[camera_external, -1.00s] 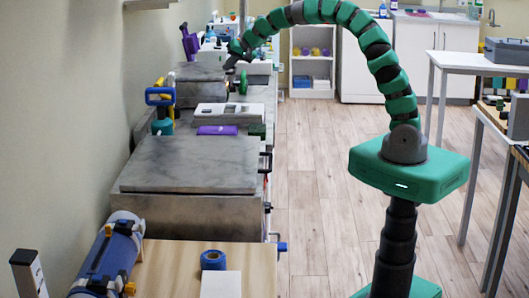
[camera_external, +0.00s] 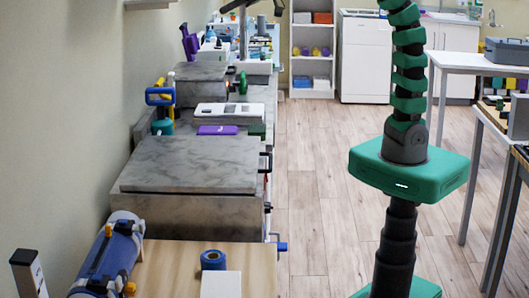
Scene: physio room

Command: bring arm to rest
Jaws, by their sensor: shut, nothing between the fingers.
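My arm (camera_external: 408,75) rises nearly straight up from its green base block (camera_external: 408,172). Its green and black segments leave the picture at the top edge. My gripper is out of view, so its fingers do not show.
A long bench along the left wall carries a grey marbled block (camera_external: 190,165), a purple item (camera_external: 218,130), a white device (camera_external: 230,113) and a blue tape roll (camera_external: 213,260). A white table (camera_external: 475,62) stands at right. The floor (camera_external: 320,180) between is clear.

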